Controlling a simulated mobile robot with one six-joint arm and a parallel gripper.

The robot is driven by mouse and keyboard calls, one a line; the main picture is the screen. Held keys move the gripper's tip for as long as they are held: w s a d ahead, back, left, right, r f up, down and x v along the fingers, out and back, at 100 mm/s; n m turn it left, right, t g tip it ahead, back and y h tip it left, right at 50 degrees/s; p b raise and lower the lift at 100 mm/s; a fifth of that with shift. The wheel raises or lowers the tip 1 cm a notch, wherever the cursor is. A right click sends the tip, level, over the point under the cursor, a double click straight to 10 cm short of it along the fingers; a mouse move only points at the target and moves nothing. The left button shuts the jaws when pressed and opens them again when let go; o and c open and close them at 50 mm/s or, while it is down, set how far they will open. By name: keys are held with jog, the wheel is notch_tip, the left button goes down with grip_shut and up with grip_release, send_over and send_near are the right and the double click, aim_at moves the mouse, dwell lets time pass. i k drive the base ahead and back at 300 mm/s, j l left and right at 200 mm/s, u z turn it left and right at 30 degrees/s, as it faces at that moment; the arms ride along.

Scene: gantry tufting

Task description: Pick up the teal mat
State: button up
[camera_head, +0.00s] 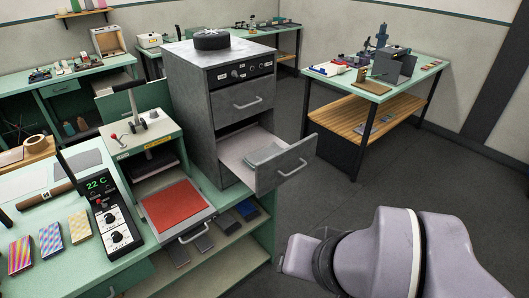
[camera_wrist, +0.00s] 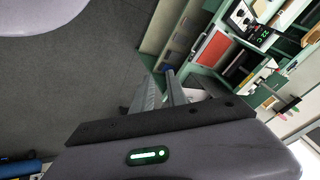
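A flat grey-teal piece (camera_head: 263,153), which looks like the teal mat, lies inside the pulled-out drawer (camera_head: 287,169) of the grey metal cabinet. Its colour is muted, and the drawer front partly hides it. My gripper (camera_wrist: 167,78) shows in the wrist view with its two fingers apart and nothing between them. In the head view my arm is at the lower right, in front of and below the drawer. The fingers are hard to make out there. I cannot make out the mat in the wrist view.
A heated press with a red pad (camera_head: 176,209) stands left of the cabinet. Striped swatches (camera_head: 50,240) lie on the green bench. Dark flat pads (camera_head: 223,221) lie on the shelf below. Floor (camera_head: 350,200) is free between the cabinet and the far-right table (camera_head: 420,70).

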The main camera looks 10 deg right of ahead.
aim_at(256, 157)
jog(key=i+l+u, duration=0.15)
jog(key=i, duration=0.3)
jog(key=i+l+u, duration=0.1)
jog(key=i+l, duration=0.15)
jog(key=i, duration=0.2)
jog(key=i+l+u, duration=0.15)
jog(key=i+l, duration=0.15)
jog(key=i, duration=0.15)
